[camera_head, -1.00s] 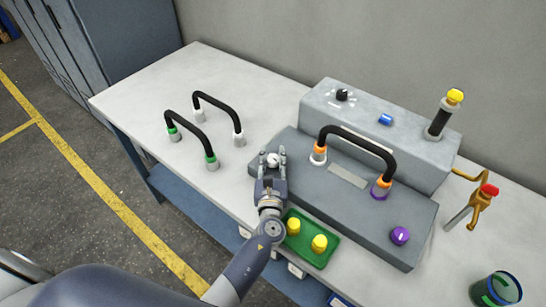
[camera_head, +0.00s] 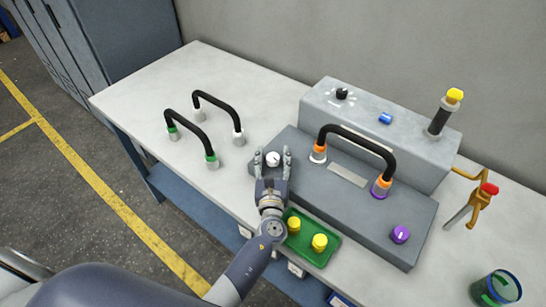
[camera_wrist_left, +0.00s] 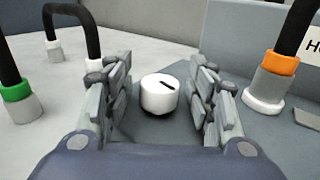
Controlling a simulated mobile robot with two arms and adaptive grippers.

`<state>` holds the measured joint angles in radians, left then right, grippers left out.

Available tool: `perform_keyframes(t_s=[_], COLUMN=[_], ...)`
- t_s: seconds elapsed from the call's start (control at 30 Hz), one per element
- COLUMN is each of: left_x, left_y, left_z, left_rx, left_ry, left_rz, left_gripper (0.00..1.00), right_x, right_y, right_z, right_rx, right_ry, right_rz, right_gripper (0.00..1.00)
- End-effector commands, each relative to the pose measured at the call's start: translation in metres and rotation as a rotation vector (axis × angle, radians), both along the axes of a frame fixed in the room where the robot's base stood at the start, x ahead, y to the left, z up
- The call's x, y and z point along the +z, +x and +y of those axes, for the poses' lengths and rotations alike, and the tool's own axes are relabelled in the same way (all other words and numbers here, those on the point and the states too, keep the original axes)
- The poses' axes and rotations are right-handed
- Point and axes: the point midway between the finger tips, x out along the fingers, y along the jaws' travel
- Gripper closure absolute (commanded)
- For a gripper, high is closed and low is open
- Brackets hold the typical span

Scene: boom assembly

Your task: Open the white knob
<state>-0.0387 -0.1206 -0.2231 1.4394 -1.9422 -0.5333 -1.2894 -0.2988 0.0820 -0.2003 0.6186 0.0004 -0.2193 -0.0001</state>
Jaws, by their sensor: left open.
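The white knob (camera_head: 273,158) stands on the left end of the grey panel box (camera_head: 340,205). It also shows in the left wrist view (camera_wrist_left: 159,94), with a dark slot mark on its top running at a slant. My left gripper (camera_head: 273,160) is open, with one finger on each side of the knob. In the left wrist view my left gripper (camera_wrist_left: 160,95) shows a gap between the knob and each finger. My right gripper is not in view.
A black hose (camera_head: 357,138) with orange ends arches over the panel. A purple knob (camera_head: 400,235) is at its right end. A green tray (camera_head: 324,259) with yellow pieces lies in front. Two loose black hoses (camera_head: 196,134) (camera_head: 220,102) stand left on the white table (camera_head: 135,95).

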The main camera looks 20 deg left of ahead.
Motion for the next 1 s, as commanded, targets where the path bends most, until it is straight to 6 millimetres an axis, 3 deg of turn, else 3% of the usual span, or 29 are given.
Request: perform_keyframes(t_s=[0.6, 1.0], left_x=[-0.001, -0.001], left_y=[-0.103, -0.114], left_z=[-0.03, -0.033], left_rx=[-0.001, -0.001], left_ry=[0.0, 0.001], left_rz=[0.003, 0.001], left_gripper=[0.49, 0.49], right_x=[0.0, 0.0], right_y=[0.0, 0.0], right_z=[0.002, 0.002], right_rx=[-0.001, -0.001], right_ry=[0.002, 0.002], right_rz=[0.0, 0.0], right_gripper=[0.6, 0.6])
